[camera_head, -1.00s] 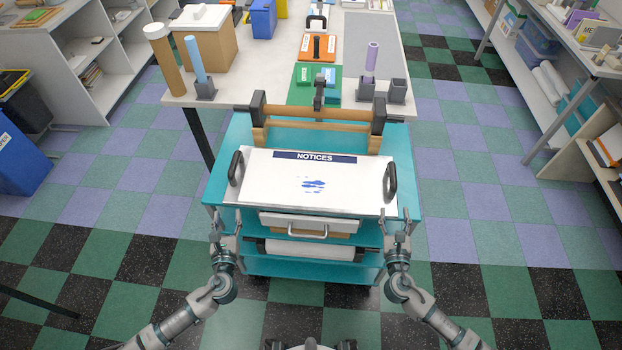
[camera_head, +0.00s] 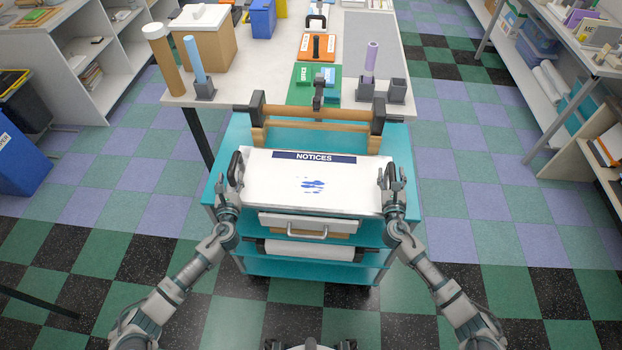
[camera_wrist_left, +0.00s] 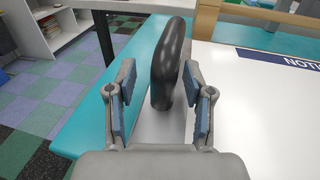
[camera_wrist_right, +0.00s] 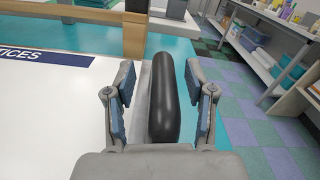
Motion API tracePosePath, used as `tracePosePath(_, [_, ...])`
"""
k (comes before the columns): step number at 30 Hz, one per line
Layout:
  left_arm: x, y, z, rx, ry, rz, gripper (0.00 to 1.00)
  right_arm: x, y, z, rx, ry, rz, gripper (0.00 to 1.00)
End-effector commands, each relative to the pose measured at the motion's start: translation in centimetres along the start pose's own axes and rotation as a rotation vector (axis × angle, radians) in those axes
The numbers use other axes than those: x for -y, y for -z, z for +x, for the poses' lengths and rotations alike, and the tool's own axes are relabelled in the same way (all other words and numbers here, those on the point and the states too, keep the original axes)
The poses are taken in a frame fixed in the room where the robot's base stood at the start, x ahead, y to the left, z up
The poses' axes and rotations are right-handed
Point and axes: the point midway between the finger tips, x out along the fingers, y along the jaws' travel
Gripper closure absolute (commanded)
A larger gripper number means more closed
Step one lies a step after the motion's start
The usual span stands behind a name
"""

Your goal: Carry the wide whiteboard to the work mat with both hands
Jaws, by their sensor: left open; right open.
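The wide whiteboard (camera_head: 270,180) lies on the top of a teal cart, with a dark "NOTICES" strip and blue marks. It has a black handle at each end. My left gripper (camera_head: 229,188) is at the left handle; in the left wrist view its open fingers (camera_wrist_left: 158,100) stand on both sides of the black handle (camera_wrist_left: 172,60). My right gripper (camera_head: 394,184) is at the right handle; in the right wrist view its open fingers (camera_wrist_right: 162,102) stand on both sides of that handle (camera_wrist_right: 163,100). I cannot identify the work mat for certain; a grey mat (camera_head: 368,45) lies on the table behind.
The teal cart (camera_head: 405,155) also carries a wooden roller rack (camera_head: 315,113) behind the board. Floor is open on both sides.

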Motion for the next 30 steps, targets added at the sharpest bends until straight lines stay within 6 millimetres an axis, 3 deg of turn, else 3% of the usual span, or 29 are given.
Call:
tracePosePath(7, [0.04,0.03,0.02,0.0,0.001,0.0,0.48,0.01,0.01,0.04,0.0,0.0,0.0,0.45])
tracePosePath(13, [0.04,0.03,0.02,0.0,0.001,0.0,0.98,0.01,0.01,0.03,0.0,0.0,0.0,0.95])
tracePosePath(14, [0.04,0.03,0.01,0.0,0.001,0.0,1.0,0.02,0.01,0.03,0.0,0.0,0.0,1.0])
tracePosePath(30, [0.02,-0.77,0.01,0.007,0.0,-0.002,1.0,0.1,-0.77,0.03,0.007,0.0,0.0,1.0])
